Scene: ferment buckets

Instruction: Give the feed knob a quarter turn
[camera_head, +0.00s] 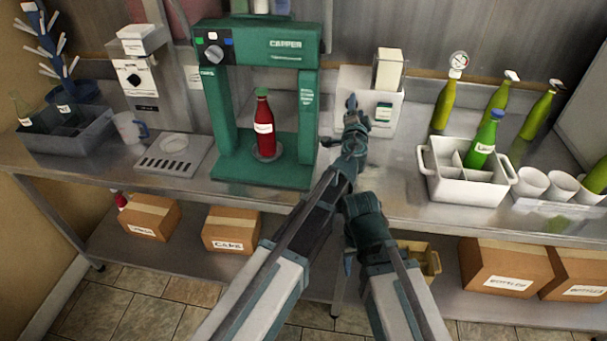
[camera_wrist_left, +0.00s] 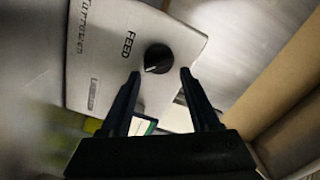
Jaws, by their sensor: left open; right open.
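The feed knob (camera_wrist_left: 158,58) is a round black knob with a pale pointer line, on a light panel (camera_wrist_left: 180,30) printed "FEED". In the left wrist view my left gripper (camera_wrist_left: 160,73) is open, its two fingertips on either side of and just short of the knob, with no clear contact. In the head view my left gripper (camera_head: 356,108) is in front of a white box-shaped machine (camera_head: 388,128) on the counter, and the knob itself is hidden there. My right gripper (camera_head: 349,264) is low, in front of the counter edge, open and apart from everything.
A green capper (camera_head: 285,44) with a red bottle (camera_head: 263,125) stands left of my left arm. A white divided crate (camera_head: 467,187) and several white cups are on the right. Cardboard boxes (camera_head: 505,275) sit on the lower shelf.

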